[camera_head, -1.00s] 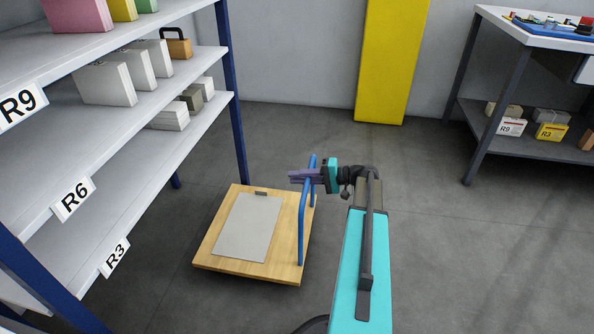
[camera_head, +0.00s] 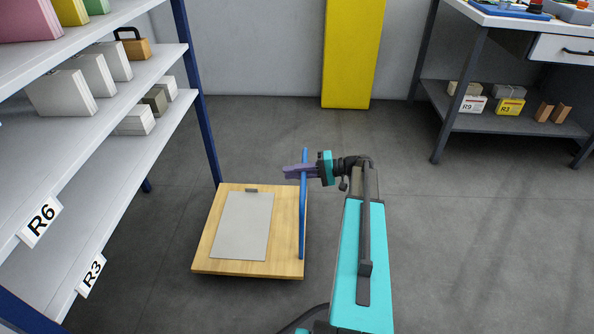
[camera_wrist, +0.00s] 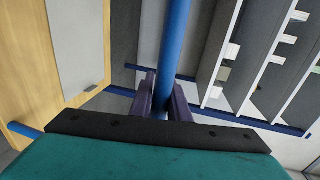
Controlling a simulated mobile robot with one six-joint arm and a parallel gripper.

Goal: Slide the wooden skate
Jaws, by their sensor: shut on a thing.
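The wooden skate (camera_head: 285,238) is a low, light-wood platform on the floor. A blue handle bar (camera_head: 302,225) rises along its right side. A grey clipboard (camera_head: 242,227) lies flat on its top. My gripper (camera_head: 294,171) is shut on the blue handle near its upper end, coming from the right. In the wrist view, the purple fingers (camera_wrist: 160,100) sit on both sides of the blue bar (camera_wrist: 174,40), with the skate's wood (camera_wrist: 25,60) at the left. The skate's underside is hidden.
A shelf rack (camera_head: 150,119) with white boards, labels R6 and R3, and a blue post (camera_head: 197,95) stands close on the left. A yellow panel (camera_head: 350,50) leans on the back wall. A workbench (camera_head: 480,122) stands at the right. Grey floor between is free.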

